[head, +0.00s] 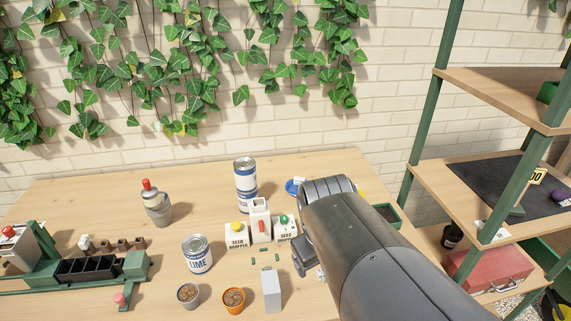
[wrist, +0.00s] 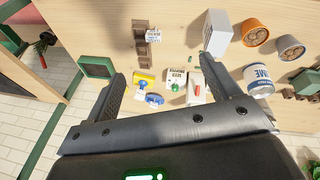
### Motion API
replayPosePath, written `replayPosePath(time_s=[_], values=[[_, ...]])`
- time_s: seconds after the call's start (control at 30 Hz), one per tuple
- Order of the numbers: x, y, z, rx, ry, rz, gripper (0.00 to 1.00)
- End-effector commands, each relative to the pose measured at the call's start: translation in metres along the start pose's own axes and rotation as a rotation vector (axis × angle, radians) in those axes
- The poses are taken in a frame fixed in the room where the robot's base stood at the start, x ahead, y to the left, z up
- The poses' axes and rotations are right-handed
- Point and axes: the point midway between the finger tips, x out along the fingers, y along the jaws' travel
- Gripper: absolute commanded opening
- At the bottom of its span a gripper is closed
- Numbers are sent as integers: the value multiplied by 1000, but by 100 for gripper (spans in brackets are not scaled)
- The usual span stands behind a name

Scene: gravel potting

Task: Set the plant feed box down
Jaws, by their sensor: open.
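A plain tall pale grey box (head: 271,290) stands upright near the table's front edge. No label shows on its visible faces, so I cannot tell for sure that it is the plant feed box. It also shows in the wrist view (wrist: 218,33), beyond the tip of the right-hand finger and apart from it. My gripper (wrist: 162,70) is open, with nothing held between its fingers. It is over the right part of the table. In the head view my arm hides most of the gripper and the table beneath it.
Terracotta (head: 233,300) and grey (head: 188,295) pots stand left of the box; the LIME can (head: 197,254) is behind them. The seed dropper (head: 237,238) and a red-marked white dispenser (head: 260,220) stand mid-table. A green tray (wrist: 97,67) is at the right edge, near shelving (head: 500,170).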

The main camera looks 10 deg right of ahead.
Motion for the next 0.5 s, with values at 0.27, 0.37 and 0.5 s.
replayPosePath(time_s=[0.27, 0.37, 0.5], values=[[-54, 1, 16, 248, 196, -78, 82], [-60, 2, 19, 289, 222, -102, 82], [-62, 3, 21, 308, 230, -112, 82]])
